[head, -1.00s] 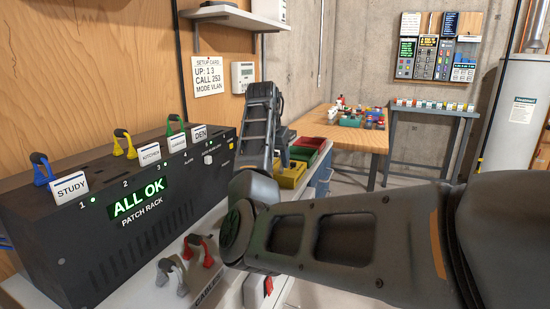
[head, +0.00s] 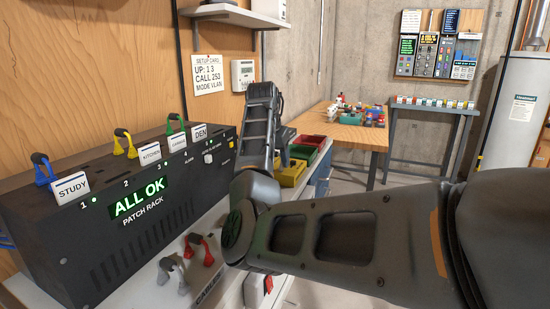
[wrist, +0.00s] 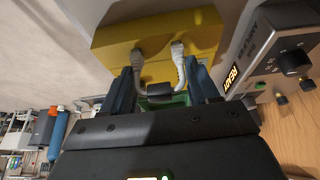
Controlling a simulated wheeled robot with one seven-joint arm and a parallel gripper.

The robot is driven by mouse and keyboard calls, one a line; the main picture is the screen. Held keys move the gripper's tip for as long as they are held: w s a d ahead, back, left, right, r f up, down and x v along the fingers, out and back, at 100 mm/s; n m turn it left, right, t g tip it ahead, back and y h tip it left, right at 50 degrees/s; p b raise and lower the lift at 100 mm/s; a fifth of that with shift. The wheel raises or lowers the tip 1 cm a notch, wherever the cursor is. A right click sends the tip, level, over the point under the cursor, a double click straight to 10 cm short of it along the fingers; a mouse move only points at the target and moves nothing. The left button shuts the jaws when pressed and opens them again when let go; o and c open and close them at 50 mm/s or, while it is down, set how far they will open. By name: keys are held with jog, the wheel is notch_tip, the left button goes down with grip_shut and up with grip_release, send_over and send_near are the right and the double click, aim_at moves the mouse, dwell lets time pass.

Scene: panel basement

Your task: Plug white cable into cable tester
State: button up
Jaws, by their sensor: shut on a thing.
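My gripper (wrist: 163,82) shows in the wrist view, its two dark blue fingers on either side of a white cable (wrist: 180,68). The cable is bent in a U around a small dark middle piece, and its two ends point toward a yellow block-like thing (wrist: 150,30). I cannot tell whether the ends touch it. A grey device (wrist: 275,50) with a knob and an amber display stands to the right. I cannot tell for sure which is the cable tester. In the head view my arm hides the gripper and the cable.
The patch rack (head: 120,225) reads ALL OK and carries blue, yellow and green loops. A grey loop (head: 174,272) and a red loop (head: 203,248) stand before it. Yellow (head: 290,175) and red (head: 308,142) bins lie beyond my arm. A wooden table (head: 350,136) stands behind.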

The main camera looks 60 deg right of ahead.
jog(key=shift+f, duration=0.2)
dwell(0.4)
jog(key=o, duration=1.1)
jog(key=shift+o, duration=0.4)
jog(key=shift+o, duration=0.6)
jog(key=shift+p, duration=0.3)
jog(key=shift+r+p, duration=3.5)
jog(key=shift+r, duration=0.3)
